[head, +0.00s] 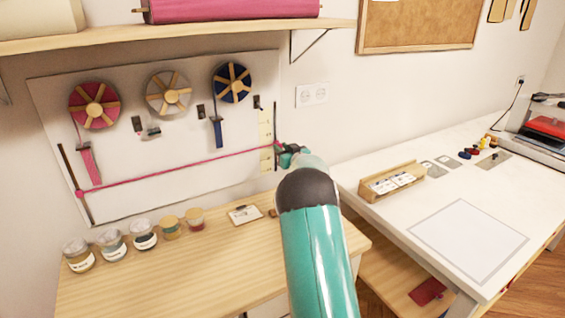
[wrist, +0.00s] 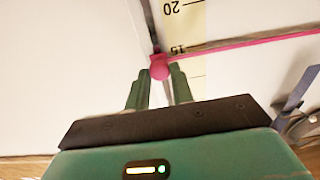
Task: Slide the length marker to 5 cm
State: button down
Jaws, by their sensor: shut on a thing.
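In the wrist view the cord lies close to the 15 line of the cream ruler (wrist: 184,30); the numbers appear upside down, with 20 farther up the picture. My gripper (wrist: 158,75) is shut on the knob, a green finger on each side. In the head view my gripper (head: 291,152) is at the panel's right edge, and the held knob is mostly hidden.
Pink, white and blue ribbon reels (head: 168,93) hang above the cord; a blue ribbon (head: 217,132) hangs near the ruler. Several jars (head: 143,235) stand on the wooden table (head: 215,275) below. A white table (head: 400,165) with a card holder (head: 392,180) is to the right.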

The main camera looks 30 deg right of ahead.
notch_tip(320, 180, up, 9)
jog(key=shift+r, duration=0.1)
dwell(0.3)
jog(key=c, duration=1.2)
grip_release()
jog(key=shift+s, duration=0.1)
jog(key=shift+c, duration=0.2)
jog(key=s, duration=1.3)
jog(key=shift+s+a, duration=0.3)
jog(key=shift+a, duration=0.05)
